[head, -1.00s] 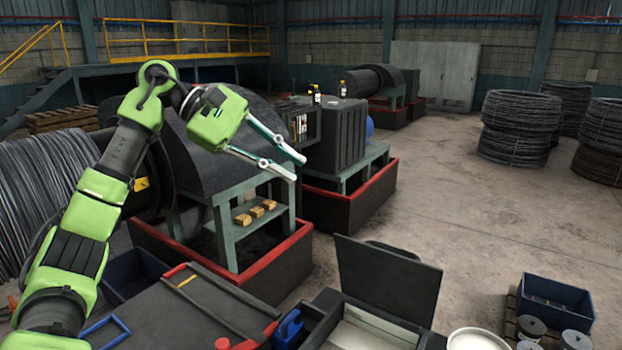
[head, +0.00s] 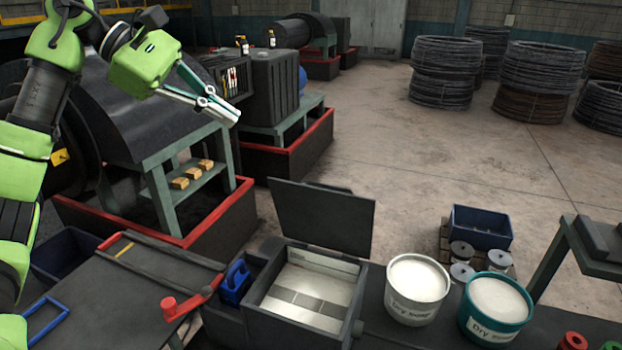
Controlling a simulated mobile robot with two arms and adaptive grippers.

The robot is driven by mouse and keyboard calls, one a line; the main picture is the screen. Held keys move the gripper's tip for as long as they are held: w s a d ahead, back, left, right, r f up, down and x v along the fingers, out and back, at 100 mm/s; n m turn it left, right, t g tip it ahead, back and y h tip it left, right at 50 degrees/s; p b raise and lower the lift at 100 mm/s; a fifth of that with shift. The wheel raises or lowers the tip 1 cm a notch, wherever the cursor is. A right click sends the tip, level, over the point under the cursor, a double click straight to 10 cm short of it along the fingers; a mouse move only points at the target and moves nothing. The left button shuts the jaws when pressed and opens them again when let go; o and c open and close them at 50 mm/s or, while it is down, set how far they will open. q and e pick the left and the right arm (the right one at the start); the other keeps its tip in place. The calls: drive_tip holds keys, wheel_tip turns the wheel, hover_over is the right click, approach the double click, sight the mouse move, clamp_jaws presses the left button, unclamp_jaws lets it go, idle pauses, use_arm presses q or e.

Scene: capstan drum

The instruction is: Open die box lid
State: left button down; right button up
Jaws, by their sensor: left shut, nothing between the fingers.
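The die box (head: 255,308) is a dark open-topped box on the bench at the lower middle of the head view. Its black lid (head: 322,222) stands raised at the back edge. The pale interior shows a grey panel with several sections. My left gripper (head: 236,113) is shut and empty. In the picture it is high, up and left of the lid and clearly apart from it, in front of the dark machine. My right gripper is not in view.
A blue can (head: 234,283) stands left of the box. A white bucket (head: 416,290) and a teal bucket (head: 493,308), labelled dry soap, stand right. A red-knobbed handle (head: 168,304) is at left. A blue crate (head: 482,226) and wire coils (head: 446,72) are farther back.

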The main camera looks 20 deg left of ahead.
use_arm(q)
drive_tip(key=w+d+f+n+y+b, duration=0.1)
drive_tip(key=d+f+n+y+b, duration=0.2)
drive_tip(key=d+n, duration=0.5)
drive_tip(key=n+y+b, duration=0.4)
drive_tip(key=n+y, duration=0.2)
drive_tip(key=n, duration=0.4)
approach(321, 202)
wheel_tip(321, 202, up, 3)
drive_tip(key=shift+t, duration=0.3)
drive_tip(key=p+x, duration=0.1)
drive_tip(key=x, duration=0.3)
drive_tip(key=p+x, duration=0.2)
drive_tip(key=x, duration=0.2)
drive_tip(key=shift+w+f, duration=0.15)
drive_tip(key=shift+w, duration=0.4)
drive_tip(key=shift+w+f, duration=0.25)
drive_tip(key=shift+f, duration=0.35)
drive_tip(key=shift+w, duration=0.5)
drive_tip(key=w, duration=0.8)
drive_tip(key=shift+d+f, duration=0.15)
drive_tip(key=shift+f, duration=0.1)
